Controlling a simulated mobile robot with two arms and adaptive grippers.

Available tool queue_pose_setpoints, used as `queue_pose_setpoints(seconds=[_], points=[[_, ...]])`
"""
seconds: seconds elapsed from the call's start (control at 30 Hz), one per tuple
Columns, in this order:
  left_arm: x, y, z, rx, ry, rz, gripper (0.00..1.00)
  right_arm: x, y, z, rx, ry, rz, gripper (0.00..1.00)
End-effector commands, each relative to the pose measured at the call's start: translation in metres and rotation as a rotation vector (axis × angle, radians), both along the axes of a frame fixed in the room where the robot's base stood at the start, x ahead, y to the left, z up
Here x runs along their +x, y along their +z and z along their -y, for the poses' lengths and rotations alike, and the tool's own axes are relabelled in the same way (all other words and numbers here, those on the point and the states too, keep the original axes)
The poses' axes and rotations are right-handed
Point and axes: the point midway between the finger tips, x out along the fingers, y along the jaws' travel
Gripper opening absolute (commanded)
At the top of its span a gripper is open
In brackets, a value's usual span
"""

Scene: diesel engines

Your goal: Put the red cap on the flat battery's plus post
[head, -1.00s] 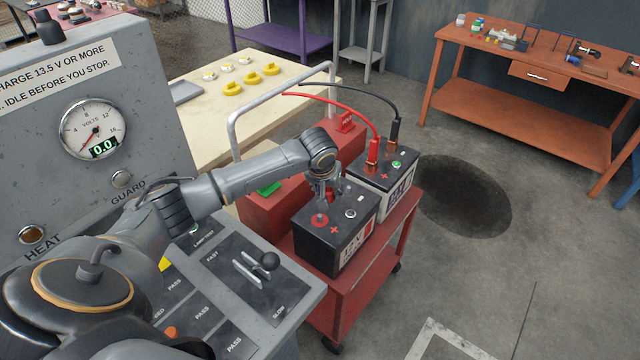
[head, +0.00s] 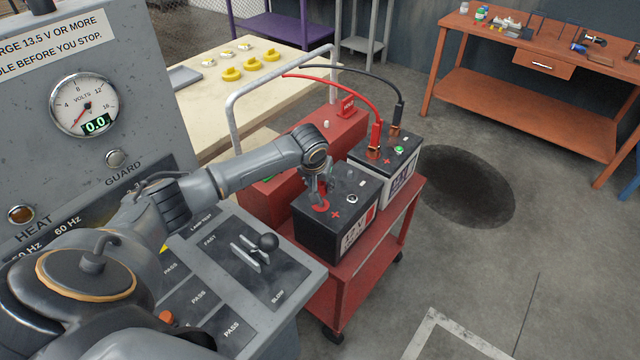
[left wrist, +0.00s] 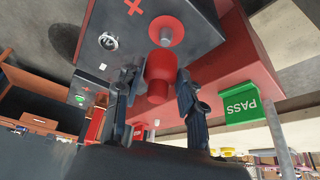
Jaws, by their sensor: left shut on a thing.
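The flat battery (head: 333,222), black-topped with a plus mark, stands on the near end of the red cart. My left gripper (head: 321,203) is over its plus-post corner, pointing down. In the left wrist view, my left gripper (left wrist: 158,88) is shut on the red cap (left wrist: 160,74). The plus post (left wrist: 166,37), a grey stub in a red ring, shows just past the cap and looks uncovered. I cannot tell whether cap and post touch. In the head view the fingers partly hide the cap and post. My right gripper is not in view.
A second battery (head: 388,160) stands behind, with a red cable (head: 350,88) and a black cable (head: 375,83) clamped on. The red cart (head: 345,283) has a grey handle. The gauge panel (head: 140,120) is at left. Clear floor lies right of the cart.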

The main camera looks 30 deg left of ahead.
Motion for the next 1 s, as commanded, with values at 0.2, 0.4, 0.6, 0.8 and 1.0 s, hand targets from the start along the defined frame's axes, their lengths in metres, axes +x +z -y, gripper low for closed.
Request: queue_pose_setpoints(seconds=[0.2,0.4,0.6,0.8,1.0], points=[[0.000,-0.018,0.000,0.000,0.000,0.001,0.17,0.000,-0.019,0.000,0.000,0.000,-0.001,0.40],[0.000,-0.029,0.000,-0.002,0.001,-0.001,0.17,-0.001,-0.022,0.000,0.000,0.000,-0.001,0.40],[0.000,-0.042,0.000,-0.002,0.001,0.000,0.17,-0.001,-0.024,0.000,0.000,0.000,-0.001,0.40],[0.000,-0.049,0.000,-0.001,0.001,0.000,0.17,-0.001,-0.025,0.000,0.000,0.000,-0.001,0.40],[0.000,-0.050,0.000,-0.001,0.001,0.000,0.17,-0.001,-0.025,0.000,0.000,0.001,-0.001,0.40]])
